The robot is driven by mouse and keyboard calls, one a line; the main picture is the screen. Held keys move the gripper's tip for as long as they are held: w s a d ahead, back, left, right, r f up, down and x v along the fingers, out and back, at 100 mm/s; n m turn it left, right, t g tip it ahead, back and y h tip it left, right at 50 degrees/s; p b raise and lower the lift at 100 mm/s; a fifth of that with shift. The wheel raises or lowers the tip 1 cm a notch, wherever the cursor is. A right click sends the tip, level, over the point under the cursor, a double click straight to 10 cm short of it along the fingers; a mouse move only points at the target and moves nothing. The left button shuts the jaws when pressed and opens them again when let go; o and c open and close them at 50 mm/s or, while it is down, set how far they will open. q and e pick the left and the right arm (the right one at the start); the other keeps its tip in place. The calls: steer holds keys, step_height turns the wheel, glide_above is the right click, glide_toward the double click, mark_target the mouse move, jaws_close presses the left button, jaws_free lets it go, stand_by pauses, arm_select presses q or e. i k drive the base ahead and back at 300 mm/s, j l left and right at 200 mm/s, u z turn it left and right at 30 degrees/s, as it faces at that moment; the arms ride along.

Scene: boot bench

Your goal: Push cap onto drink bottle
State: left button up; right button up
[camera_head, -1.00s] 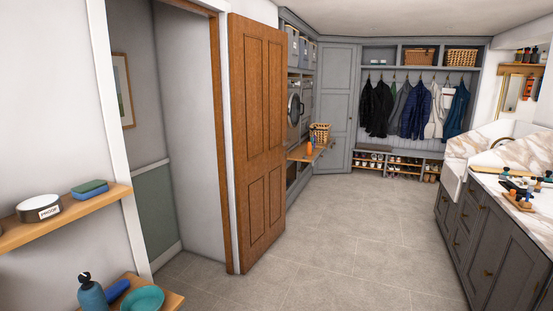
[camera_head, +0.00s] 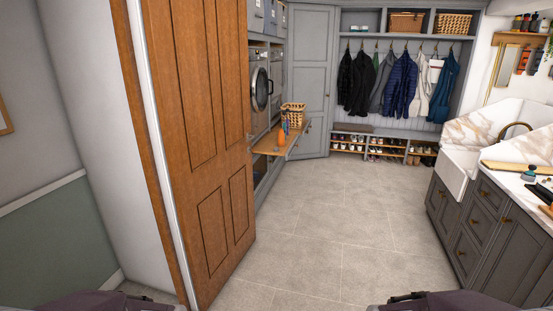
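No drink bottle or separate cap can be made out for certain. A small orange bottle-like item (camera_head: 281,140) stands on the wooden ledge below the washing machine, far off. A slim bluish item stands just behind it; whether either is the drink bottle is too small to tell. A teal item with a dark top (camera_head: 529,174) is on the marble counter at the right. Dark parts of my two arms show at the bottom edge, left and right. Neither gripper's fingers can be seen.
A brown wooden door (camera_head: 212,170) stands open close on the left. The tiled floor (camera_head: 330,215) ahead is clear up to the shoe bench (camera_head: 372,133). Grey cabinets (camera_head: 490,230) with a sink (camera_head: 456,172) line the right. A wicker basket (camera_head: 293,113) is on the ledge.

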mark_target(281, 135)
steer(key=i, duration=2.75)
